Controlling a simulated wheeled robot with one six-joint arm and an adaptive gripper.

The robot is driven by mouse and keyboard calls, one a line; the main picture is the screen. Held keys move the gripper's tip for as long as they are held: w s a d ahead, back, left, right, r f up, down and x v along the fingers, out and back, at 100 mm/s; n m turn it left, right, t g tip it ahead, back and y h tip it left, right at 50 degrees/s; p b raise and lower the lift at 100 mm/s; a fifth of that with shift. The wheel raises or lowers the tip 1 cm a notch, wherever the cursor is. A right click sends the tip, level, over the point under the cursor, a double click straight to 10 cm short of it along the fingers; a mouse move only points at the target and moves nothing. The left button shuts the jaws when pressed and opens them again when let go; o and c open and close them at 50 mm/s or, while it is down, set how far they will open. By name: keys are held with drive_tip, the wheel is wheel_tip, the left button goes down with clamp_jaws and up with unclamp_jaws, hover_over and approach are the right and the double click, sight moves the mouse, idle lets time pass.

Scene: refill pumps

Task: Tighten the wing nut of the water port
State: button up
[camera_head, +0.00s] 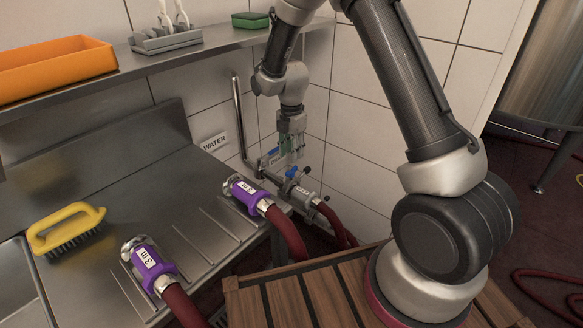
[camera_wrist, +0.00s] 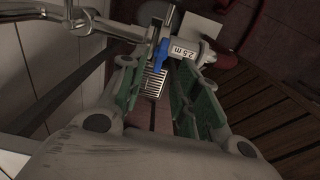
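The water port (camera_head: 272,160) is at the end of a bent metal pipe by the tiled wall in the head view. It has a blue lever (camera_head: 291,172), which also shows in the wrist view (camera_wrist: 154,58). A hose end with a white "2.5 m" label (camera_head: 301,191) is at the port; the label is clear in the wrist view (camera_wrist: 183,50). I cannot clearly make out the wing nut. My gripper (camera_head: 290,152) points down just above the port. Its green-padded fingers are apart in the wrist view, with a ribbed metal part (camera_wrist: 154,84) showing in the gap.
Two purple-collared hose ends (camera_head: 244,190) (camera_head: 149,262) lie on the steel counter (camera_head: 130,195), left of the port. A yellow brush (camera_head: 66,228) lies there too. A "WATER" sign (camera_head: 214,142) is on the wall. A shelf (camera_head: 215,40) holds an orange bin (camera_head: 55,66).

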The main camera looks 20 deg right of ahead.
sight(291, 169)
wheel_tip(291, 169, down, 7)
drive_tip(key=shift+f, duration=0.1)
idle(0.3)
clamp_jaws()
